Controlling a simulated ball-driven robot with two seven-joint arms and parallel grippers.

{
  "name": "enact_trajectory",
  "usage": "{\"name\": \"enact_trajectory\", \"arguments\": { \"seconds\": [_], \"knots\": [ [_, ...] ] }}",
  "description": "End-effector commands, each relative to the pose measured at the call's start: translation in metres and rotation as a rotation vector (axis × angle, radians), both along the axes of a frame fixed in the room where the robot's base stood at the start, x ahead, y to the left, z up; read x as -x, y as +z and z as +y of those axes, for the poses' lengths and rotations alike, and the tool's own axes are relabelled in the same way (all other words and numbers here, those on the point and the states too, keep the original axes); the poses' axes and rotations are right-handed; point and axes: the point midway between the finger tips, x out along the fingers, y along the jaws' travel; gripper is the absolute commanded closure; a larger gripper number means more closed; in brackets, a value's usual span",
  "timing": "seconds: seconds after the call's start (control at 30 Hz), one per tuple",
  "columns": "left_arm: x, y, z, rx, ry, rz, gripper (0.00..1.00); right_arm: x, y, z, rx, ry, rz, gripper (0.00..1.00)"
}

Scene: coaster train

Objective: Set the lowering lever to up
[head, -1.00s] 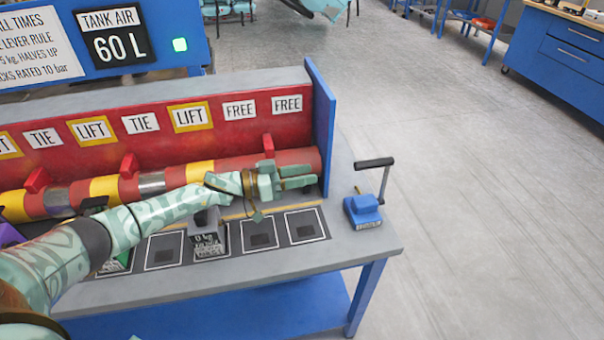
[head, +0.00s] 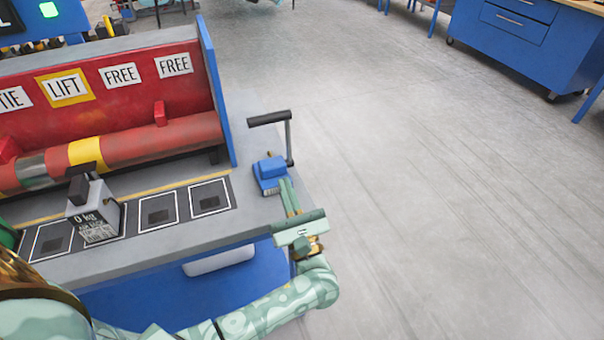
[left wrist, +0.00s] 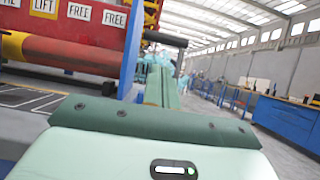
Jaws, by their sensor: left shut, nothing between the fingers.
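The lowering lever has a blue base (head: 270,173) on the right end of the grey bench top. A grey rod (head: 289,142) rises from it to a black grip (head: 269,118) that points left and stands above the base. My left gripper (head: 286,188) is at the bench's right front corner, fingers shut and empty, tips close to the front of the blue base. I cannot tell if they touch it. In the left wrist view the shut fingers (left wrist: 157,85) point toward the black grip (left wrist: 165,39) beyond them, hiding most of the base. My right gripper is out of view.
A red panel with LIFT and FREE labels stands over a striped roller (head: 130,143), ended by a blue side plate (head: 216,90). A 0 kg weight block (head: 97,212) sits on the bench. Open floor lies to the right; a blue cabinet (head: 525,40) stands far back.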

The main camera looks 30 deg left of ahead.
Motion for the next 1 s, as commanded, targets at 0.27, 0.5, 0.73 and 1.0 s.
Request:
{"name": "enact_trajectory", "arguments": {
  "seconds": [0.27, 0.5, 0.73, 1.0],
  "knots": [
    [-0.034, 0.032, 0.039, -0.007, -0.002, -0.005, 1.0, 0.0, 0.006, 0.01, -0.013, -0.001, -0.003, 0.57],
    [-0.059, 0.052, 0.068, -0.008, -0.002, -0.004, 1.0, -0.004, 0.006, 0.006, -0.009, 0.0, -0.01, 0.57],
    [-0.07, 0.06, 0.081, -0.008, -0.003, -0.001, 1.0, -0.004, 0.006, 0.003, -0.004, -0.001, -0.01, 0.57],
    [-0.071, 0.061, 0.082, -0.008, -0.003, -0.001, 1.0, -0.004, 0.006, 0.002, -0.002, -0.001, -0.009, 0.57]
  ]
}}
